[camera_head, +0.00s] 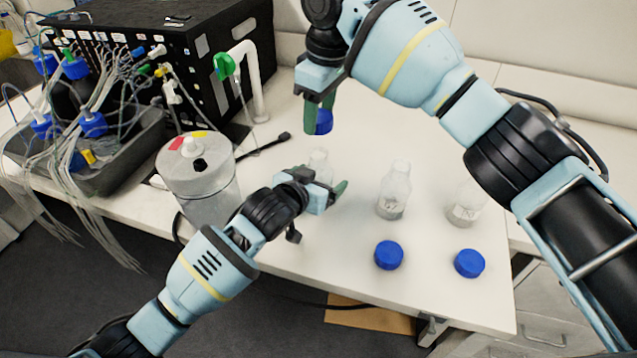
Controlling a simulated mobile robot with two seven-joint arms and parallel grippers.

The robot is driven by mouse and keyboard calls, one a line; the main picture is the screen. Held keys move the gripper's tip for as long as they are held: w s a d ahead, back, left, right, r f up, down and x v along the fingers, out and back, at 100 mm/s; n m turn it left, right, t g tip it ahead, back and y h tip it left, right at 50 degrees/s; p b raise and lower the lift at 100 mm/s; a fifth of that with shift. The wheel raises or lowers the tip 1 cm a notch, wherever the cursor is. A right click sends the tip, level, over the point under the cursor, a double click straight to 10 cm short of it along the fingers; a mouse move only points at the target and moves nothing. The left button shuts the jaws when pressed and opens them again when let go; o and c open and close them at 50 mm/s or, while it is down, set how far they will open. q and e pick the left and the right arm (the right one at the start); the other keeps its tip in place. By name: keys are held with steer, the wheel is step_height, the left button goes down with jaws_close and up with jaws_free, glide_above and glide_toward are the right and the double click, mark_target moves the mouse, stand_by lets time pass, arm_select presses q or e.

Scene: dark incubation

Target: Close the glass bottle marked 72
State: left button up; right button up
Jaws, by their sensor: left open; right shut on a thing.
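Three clear glass bottles stand on the white table: one (318,160) partly hidden behind my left gripper, one in the middle (396,183) and one to the right (466,205). Their marks are too small to read, so I cannot tell which is 72. My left gripper (338,190) is open, right at the leftmost bottle; I cannot tell whether its fingers are around it. My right gripper (319,112) is shut on a blue cap (325,122), held above the leftmost bottle and apart from it.
Two blue caps, one below the middle bottle (389,255) and another to its right (469,263), lie near the table's front edge. The table's back is clear.

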mark_target(319, 153)
arm_select(q)
steer(key=shift+w+d+f, duration=0.2)
steer(key=shift+w+d, duration=0.1)
steer(key=shift+w, duration=0.15)
steer(key=c, duration=1.5)
arm_select(e)
steer(key=shift+f, duration=2.5)
steer(key=shift+f, duration=0.1)
steer(key=shift+f, duration=0.8)
steer(key=shift+f, duration=0.75)
